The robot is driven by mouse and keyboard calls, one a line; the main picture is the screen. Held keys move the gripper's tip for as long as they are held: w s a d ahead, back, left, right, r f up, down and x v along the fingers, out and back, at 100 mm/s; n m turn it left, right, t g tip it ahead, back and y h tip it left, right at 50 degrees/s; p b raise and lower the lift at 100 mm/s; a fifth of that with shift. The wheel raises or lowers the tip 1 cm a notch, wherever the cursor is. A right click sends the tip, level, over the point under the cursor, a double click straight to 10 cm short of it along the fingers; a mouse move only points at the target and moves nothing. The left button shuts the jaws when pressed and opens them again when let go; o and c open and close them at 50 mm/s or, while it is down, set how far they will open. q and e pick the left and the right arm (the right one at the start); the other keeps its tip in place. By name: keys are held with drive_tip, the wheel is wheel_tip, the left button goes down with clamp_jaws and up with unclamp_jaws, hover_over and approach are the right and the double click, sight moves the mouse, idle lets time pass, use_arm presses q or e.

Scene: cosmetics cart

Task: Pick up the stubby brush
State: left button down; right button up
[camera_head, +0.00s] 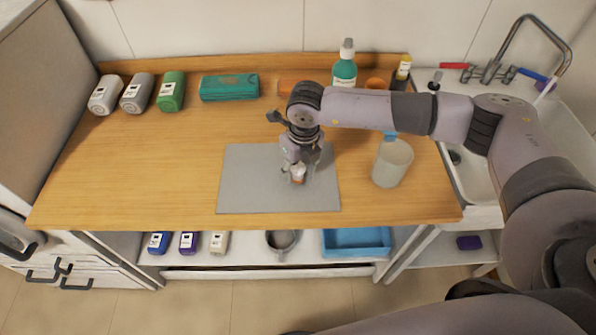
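My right gripper (297,174) points down over the grey mat (245,185) on the wooden counter. A small pale and orange-brown thing (298,176), which may be the stubby brush, shows between its fingertips, close to the mat. The gripper hides most of this thing, and I cannot tell whether the fingers are shut on it or only around it. My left gripper is not in view.
A teal case (229,87), a green bottle (344,72) and several upright containers line the back. A sink (481,172) is at the right. The counter's left part (130,160) is clear.

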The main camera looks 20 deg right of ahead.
drive_tip(key=c, duration=0.9)
drive_tip(key=shift+r, duration=0.1)
